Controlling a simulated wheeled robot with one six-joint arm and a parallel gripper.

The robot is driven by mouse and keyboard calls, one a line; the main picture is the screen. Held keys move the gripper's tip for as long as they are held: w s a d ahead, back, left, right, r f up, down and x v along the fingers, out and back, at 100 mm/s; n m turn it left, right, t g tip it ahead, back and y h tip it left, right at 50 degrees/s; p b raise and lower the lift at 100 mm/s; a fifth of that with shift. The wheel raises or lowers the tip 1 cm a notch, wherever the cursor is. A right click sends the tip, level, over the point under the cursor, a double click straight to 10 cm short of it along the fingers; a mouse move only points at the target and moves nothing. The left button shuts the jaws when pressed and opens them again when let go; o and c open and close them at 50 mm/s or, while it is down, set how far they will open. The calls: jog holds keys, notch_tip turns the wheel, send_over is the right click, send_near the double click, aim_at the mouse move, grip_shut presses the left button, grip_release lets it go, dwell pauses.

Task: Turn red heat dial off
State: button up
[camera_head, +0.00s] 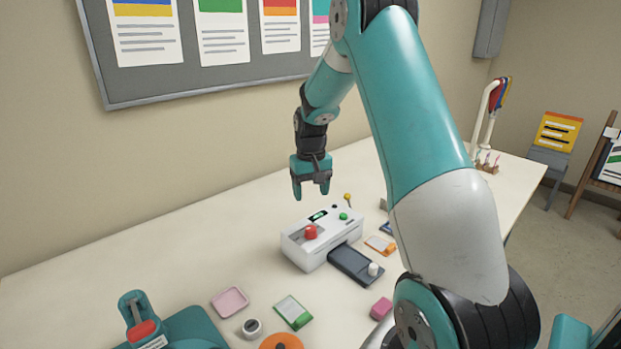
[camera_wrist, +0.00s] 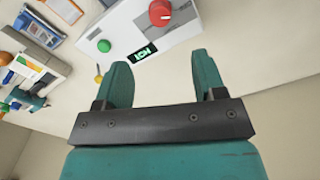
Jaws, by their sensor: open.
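The red heat dial (camera_head: 311,232) sits on top of a white laminator (camera_head: 322,250) on the table. In the wrist view the red dial (camera_wrist: 160,13) is at the top, beyond the fingertips. A green button (camera_wrist: 104,46) and a small lit display (camera_wrist: 143,54) with green characters are on the same machine; I cannot read the characters surely. My gripper (camera_head: 311,194) hangs above and behind the laminator, fingers pointing down, open and empty. In the wrist view my gripper (camera_wrist: 160,72) has its two fingers apart, with nothing between them but tabletop. It is not touching the dial.
A dark tray (camera_head: 350,262) with a white knob juts from the laminator's front. A pink pad (camera_head: 230,302), a green-edged card (camera_head: 294,312), an orange card (camera_head: 380,244) and a pink block (camera_head: 381,308) lie around. A yellow-topped lever (camera_head: 347,197) stands behind the laminator.

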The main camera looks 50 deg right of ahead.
notch_tip(320, 180, up, 5)
jog(key=shift+r+b, duration=0.15)
jog(key=shift+b, duration=0.15)
dwell(0.4)
jog(key=s+a+r+n+y, duration=0.1)
jog(key=s+a+r+n, duration=0.1)
jog(key=a, duration=0.6)
jog(key=s+a+r+n+t, duration=0.1)
jog(key=s+a+r+n, duration=0.1)
jog(key=a, duration=0.5)
jog(key=s+a+r+n+y, duration=0.1)
jog(key=s+a+r+n, duration=0.15)
jog(key=a, duration=0.55)
jog(key=s+a+n+y, duration=0.1)
jog(key=s+a+n, duration=0.1)
jog(key=s+a, duration=0.4)
jog(key=s+a+n+g+y, duration=0.1)
jog(key=s+a+n, duration=0.2)
jog(key=s+a, duration=0.4)
jog(key=s, duration=0.5)
jog(key=shift+r, duration=0.35)
jog(key=shift+s+n, duration=0.15)
jog(key=shift+n, duration=0.1)
